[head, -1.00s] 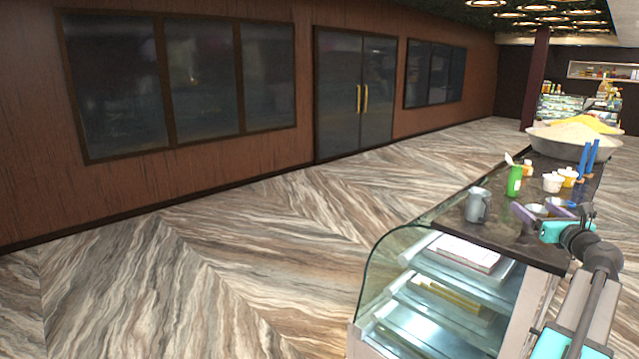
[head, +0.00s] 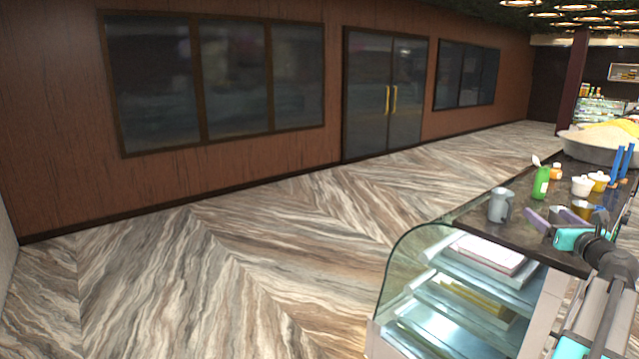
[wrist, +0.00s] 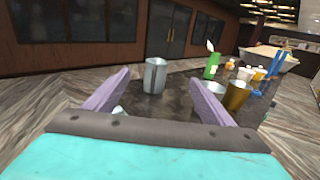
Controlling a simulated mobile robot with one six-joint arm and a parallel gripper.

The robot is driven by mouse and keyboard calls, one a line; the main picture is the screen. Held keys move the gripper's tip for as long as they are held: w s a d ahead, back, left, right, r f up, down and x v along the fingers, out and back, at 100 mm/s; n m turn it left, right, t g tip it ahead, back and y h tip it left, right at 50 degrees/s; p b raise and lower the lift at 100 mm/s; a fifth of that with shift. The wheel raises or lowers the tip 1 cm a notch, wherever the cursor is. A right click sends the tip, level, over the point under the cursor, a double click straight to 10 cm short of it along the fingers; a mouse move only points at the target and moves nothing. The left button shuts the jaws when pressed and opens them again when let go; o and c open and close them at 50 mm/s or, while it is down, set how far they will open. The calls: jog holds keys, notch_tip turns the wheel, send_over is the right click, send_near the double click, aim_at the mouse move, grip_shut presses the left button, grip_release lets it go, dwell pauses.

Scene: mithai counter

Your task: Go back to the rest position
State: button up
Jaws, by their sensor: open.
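My gripper (head: 547,222) has two purple fingers and a teal body. It is above the dark countertop (head: 471,217) near its front end, at the right of the head view. In the wrist view my gripper (wrist: 156,97) is open, with its fingers spread and nothing held between them. A grey metal mug (head: 498,206) stands upright on the counter; in the wrist view this mug (wrist: 155,75) shows beyond the gap between the fingertips, apart from them.
A green bottle (head: 541,183), an orange-capped jar (head: 556,172), white cups (head: 582,186) and a brass cup (wrist: 237,96) stand on the counter. A wide pan (head: 590,148) is farther back. The glass display case (head: 398,270) is below. The floor at left (head: 220,270) is clear.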

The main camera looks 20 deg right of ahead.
jog(key=w+a+f+n+y+b, duration=0.35)
jog(key=w+a+f+y, duration=0.35)
jog(key=w+a+f, duration=1.7)
jog(key=w+a+f+n+g+y+b, duration=0.1)
jog(key=a+f+n+g+y+b, duration=0.35)
jog(key=a+f, duration=2.5)
jog(key=s+a+f+n+g+y+b, duration=0.1)
jog(key=s+a+f+n+g, duration=0.35)
jog(key=s+a+f, duration=0.45)
jog(key=s+a+f+n+g+y, duration=0.1)
jog(key=s+a+f+n+g, duration=0.4)
jog(key=a+f, duration=0.6)
jog(key=s+a+f+n+g+b, duration=0.1)
jog(key=s+a+f+n, duration=0.15)
jog(key=s, duration=0.25)
jog(key=s+a+f+n+g+h, duration=0.1)
jog(key=s+f+n, duration=0.2)
jog(key=s, duration=0.2)
jog(key=s+a+f+n+g+b, duration=0.1)
jog(key=s+a+f+n, duration=0.1)
jog(key=s, duration=0.3)
jog(key=s+d+n+g+h, duration=0.2)
jog(key=s+d+n, duration=0.2)
jog(key=s+n, duration=0.4)
jog(key=s+d+f+n+g+h, duration=0.1)
jog(key=s+d+n+g+h, duration=0.2)
jog(key=s+n, duration=0.4)
jog(key=shift+s+d+f+n, duration=0.2)
jog(key=shift+s+d+n, duration=0.2)
jog(key=shift+n, duration=0.1)
